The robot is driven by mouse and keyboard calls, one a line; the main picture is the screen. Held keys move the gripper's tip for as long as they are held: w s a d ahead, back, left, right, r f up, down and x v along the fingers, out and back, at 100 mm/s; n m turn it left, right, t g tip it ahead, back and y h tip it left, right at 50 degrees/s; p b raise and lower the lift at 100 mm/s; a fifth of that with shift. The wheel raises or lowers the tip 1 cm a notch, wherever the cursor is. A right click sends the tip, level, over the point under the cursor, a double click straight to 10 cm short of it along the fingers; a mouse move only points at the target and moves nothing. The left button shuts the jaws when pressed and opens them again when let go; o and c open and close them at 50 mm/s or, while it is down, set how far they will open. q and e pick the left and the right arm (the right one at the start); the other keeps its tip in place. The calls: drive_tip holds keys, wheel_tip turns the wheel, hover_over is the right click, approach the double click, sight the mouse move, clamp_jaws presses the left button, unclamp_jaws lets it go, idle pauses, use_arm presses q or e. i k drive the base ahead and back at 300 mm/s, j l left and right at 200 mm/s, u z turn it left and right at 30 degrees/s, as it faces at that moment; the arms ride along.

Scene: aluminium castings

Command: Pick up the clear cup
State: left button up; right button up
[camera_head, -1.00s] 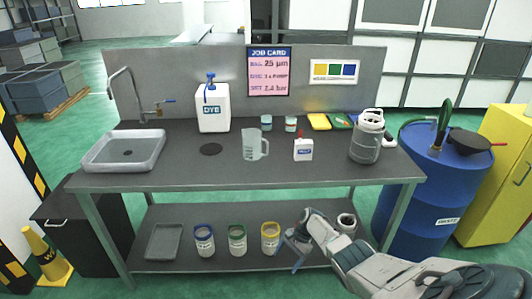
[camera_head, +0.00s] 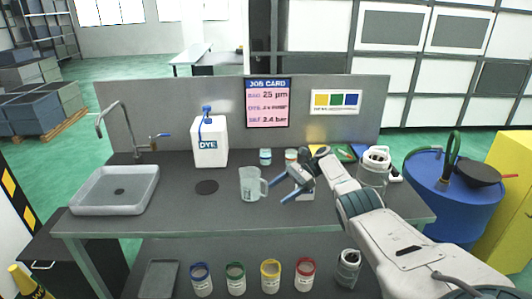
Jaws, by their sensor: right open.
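The clear cup (camera_head: 251,186) is a translucent measuring jug with its handle on the right. It stands upright near the middle of the grey bench (camera_head: 140,214). My right gripper (camera_head: 277,191) is open, just right of the cup's handle, with its fingers pointing left towards it. I cannot tell whether a finger touches the handle. The gripper hides most of a small white bottle (camera_head: 307,194) behind it. My left gripper is not in view.
A sink (camera_head: 115,190) with a tap is at the left. A white DYE container (camera_head: 209,142) stands behind the cup, and a dark disc (camera_head: 206,187) lies to its left. Small jars (camera_head: 265,157) stand behind. A pump canister (camera_head: 374,168) is at the right. Several paint cans (camera_head: 236,278) stand below.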

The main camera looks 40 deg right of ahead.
sight(265, 155)
drive_tip(key=i+l, duration=1.3)
drive_tip(key=l, duration=0.15)
